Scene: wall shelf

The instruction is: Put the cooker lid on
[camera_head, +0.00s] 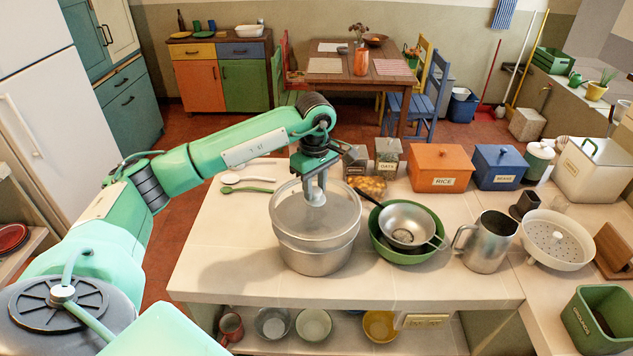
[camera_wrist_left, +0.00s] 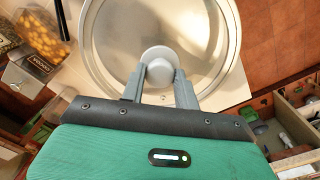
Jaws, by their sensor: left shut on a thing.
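The cooker (camera_head: 318,262) is a round silver metal pot standing on the pale counter. Its wide grey lid (camera_head: 292,212) is over the pot's mouth and looks roughly level; I cannot tell whether its rim rests on the pot or is slightly above. My left gripper (camera_head: 316,198) reaches down from above and is shut on the lid's round knob. In the left wrist view the gripper (camera_wrist_left: 160,75) has a finger on each side of the pale knob (camera_wrist_left: 158,55), with the shiny lid (camera_wrist_left: 110,35) around it. The lid hides the pot's inside. My right gripper is not in view.
A green bowl (camera_head: 378,246) with a metal strainer (camera_head: 408,222) stands close right of the pot, then a metal jug (camera_head: 487,242). Canisters, including an orange rice box (camera_head: 440,168), line the back. Spoons (camera_head: 246,190) lie behind left. The counter's left front is clear.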

